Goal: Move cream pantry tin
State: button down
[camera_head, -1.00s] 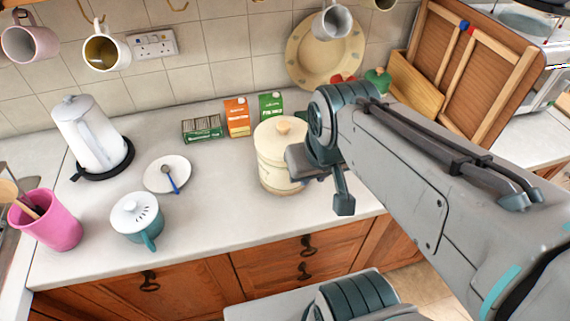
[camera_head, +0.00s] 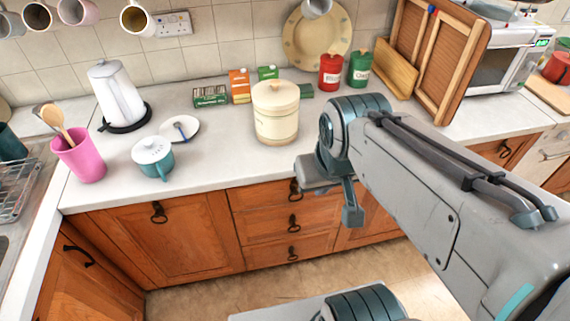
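The cream pantry tin (camera_head: 276,114) stands upright on the worktop, with its knobbed lid on, right of the middle of the counter. My gripper (camera_head: 335,199) is at the counter's front edge, to the right of and below the tin in the picture. A visible gap separates it from the tin. A grey block and a dark finger-like part show at its end, but the wrist hides much of it, so its opening is unclear. Nothing is seen held in it.
Small cartons (camera_head: 239,86) stand behind the tin's left. Red (camera_head: 331,73) and green (camera_head: 359,70) canisters stand behind right. A saucer (camera_head: 180,130), teal lidded pot (camera_head: 153,157), kettle (camera_head: 116,95) and pink utensil holder (camera_head: 79,156) are left. Worktop (camera_head: 225,155) between pot and tin is clear.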

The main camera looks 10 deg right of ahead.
aim_at(276, 128)
jog(key=k, duration=0.25)
jog(key=u, duration=1.8)
jog(key=i, duration=1.4)
jog(key=z, duration=1.95)
